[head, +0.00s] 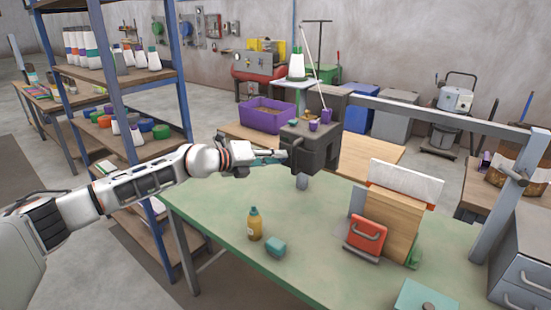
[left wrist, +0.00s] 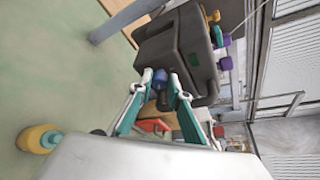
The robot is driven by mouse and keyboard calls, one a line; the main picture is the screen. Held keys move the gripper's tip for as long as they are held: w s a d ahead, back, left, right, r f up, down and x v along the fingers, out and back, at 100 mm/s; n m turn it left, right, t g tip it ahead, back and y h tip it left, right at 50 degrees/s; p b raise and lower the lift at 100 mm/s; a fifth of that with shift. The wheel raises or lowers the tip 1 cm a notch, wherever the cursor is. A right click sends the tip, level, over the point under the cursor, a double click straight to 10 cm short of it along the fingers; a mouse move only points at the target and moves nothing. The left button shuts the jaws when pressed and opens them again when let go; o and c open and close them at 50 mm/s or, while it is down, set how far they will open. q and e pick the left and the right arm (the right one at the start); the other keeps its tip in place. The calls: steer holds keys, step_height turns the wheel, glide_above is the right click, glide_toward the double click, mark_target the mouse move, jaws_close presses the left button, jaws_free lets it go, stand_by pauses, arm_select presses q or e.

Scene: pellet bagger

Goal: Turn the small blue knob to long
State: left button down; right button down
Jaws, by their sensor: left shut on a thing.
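A dark grey machine box (head: 322,143) stands at the far edge of the green table. It also fills the upper middle of the left wrist view (left wrist: 185,48). My left gripper (head: 284,155) reaches it from the left, at the side face of the box. In the left wrist view, the two teal fingers (left wrist: 161,88) close around a small dark blue knob (left wrist: 160,76) on that face. The fingers partly hide the knob, and I cannot read any setting marks. My right gripper is in neither view.
Purple knobs (head: 313,125) and a yellow one sit on top of the box. On the green table (head: 215,205) stand a yellow bottle (head: 254,224), a teal block (head: 276,248) and a wooden box (head: 388,222) with a red-handled front. A blue shelf rack (head: 180,75) stands left.

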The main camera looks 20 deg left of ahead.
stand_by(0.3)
arm_select(q)
steer(key=c, duration=1.9)
jaws_free()
steer(key=v, duration=1.2)
steer(key=shift+d, duration=0.1)
